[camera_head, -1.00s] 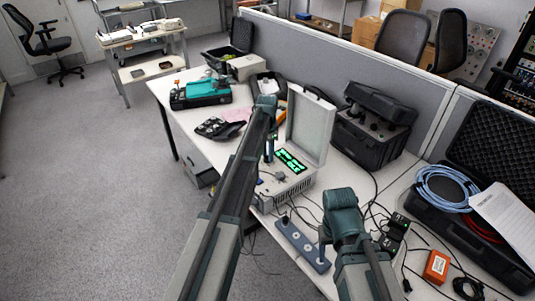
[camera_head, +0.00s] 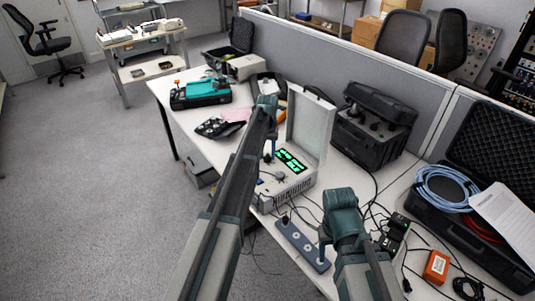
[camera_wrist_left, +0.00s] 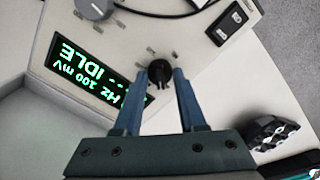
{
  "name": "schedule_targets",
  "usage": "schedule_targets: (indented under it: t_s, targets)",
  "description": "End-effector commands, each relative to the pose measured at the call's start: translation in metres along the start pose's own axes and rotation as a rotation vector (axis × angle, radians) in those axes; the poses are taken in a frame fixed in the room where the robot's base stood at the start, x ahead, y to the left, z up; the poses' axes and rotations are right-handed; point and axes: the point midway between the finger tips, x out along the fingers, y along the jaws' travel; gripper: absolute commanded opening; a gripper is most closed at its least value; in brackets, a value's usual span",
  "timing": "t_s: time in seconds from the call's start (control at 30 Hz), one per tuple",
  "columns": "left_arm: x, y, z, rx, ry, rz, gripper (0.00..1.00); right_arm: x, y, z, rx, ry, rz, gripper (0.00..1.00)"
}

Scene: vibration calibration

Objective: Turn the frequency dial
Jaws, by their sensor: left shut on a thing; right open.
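The white calibrator case (camera_head: 285,190) stands open on the bench, with its lid raised and a green-lit display (camera_head: 290,161) on its panel. In the left wrist view the display (camera_wrist_left: 88,72) reads "IDLE" and "100 mV", upside down. A small black dial (camera_wrist_left: 159,71) sits beside it, and a larger grey dial (camera_wrist_left: 95,8) is at the top. My left gripper (camera_wrist_left: 164,74) is shut on the black dial; it also shows in the head view (camera_head: 269,156). Dial labels are too small to read. My right gripper (camera_head: 322,261) is open over the power strip's right end.
A grey power strip (camera_head: 295,240) lies in front of the case. Cables run across the bench on the right, near an orange box (camera_head: 436,265). A black case (camera_head: 372,125) stands behind, against the partition. A teal case (camera_head: 203,93) stands farther back left.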

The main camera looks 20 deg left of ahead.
Motion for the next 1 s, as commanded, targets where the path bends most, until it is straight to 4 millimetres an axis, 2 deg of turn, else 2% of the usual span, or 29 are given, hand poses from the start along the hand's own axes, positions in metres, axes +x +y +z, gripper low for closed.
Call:
schedule_targets:
  t_s: [0.4, 1.0]
  targets:
    - [0.0, -0.0001, 0.0, -0.212, 0.0, 0.0, 0.0, 0.0, 0.0, 0.0, 0.0, 0.0, 0.0, 0.61]
    - [0.0, 0.0, 0.0, -0.255, 0.0, 0.0, 0.0, 0.0, 0.0, 0.0, 0.0, 0.0, 0.0, 0.61]
